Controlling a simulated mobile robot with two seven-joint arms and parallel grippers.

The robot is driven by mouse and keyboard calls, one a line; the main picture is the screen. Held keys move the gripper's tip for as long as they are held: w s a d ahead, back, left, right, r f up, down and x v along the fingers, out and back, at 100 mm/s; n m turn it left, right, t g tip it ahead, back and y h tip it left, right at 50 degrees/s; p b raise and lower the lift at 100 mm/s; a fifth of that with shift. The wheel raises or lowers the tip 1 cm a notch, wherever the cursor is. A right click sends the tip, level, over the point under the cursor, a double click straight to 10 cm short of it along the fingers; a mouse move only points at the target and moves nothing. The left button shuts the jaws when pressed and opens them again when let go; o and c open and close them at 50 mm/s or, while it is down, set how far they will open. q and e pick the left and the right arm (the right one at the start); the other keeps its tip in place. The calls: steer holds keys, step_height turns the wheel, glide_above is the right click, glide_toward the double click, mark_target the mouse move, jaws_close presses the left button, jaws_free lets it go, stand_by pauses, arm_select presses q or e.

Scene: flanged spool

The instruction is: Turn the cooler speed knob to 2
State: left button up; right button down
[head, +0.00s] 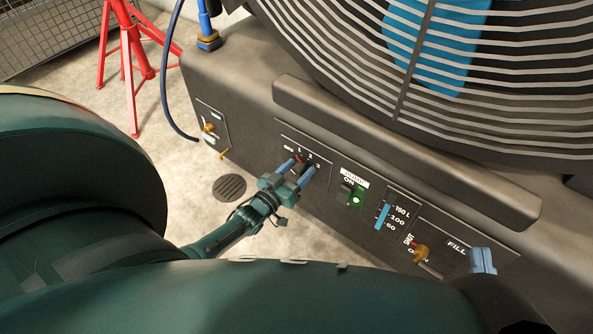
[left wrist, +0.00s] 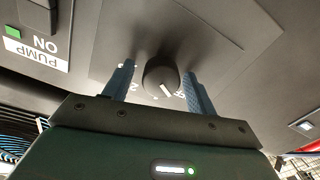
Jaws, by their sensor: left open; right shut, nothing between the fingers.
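The cooler speed knob (left wrist: 160,75) is a dark round knob on the grey front panel. It also shows in the head view (head: 300,167), partly hidden by my left gripper. Its dial has the marks OFF, 1, 2 and 3. In the left wrist view its white pointer line lies to the right of the 2 (left wrist: 133,87); the exact mark is hard to tell. My left gripper (head: 299,171) is open, with one blue finger on each side of the knob. Contact with the knob is not clear. My right gripper is not in view.
Right of the dial are a pump switch (head: 346,191) with a green light, a blue level gauge (head: 382,216), a brass valve (head: 421,253) and a blue-topped part by the FILL label (head: 483,261). A ledge (head: 400,150) juts out above. A red stand (head: 133,55) is at the left.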

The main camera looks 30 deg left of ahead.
arm_select(q)
steer(key=shift+c, duration=0.5)
steer(key=c, duration=0.9)
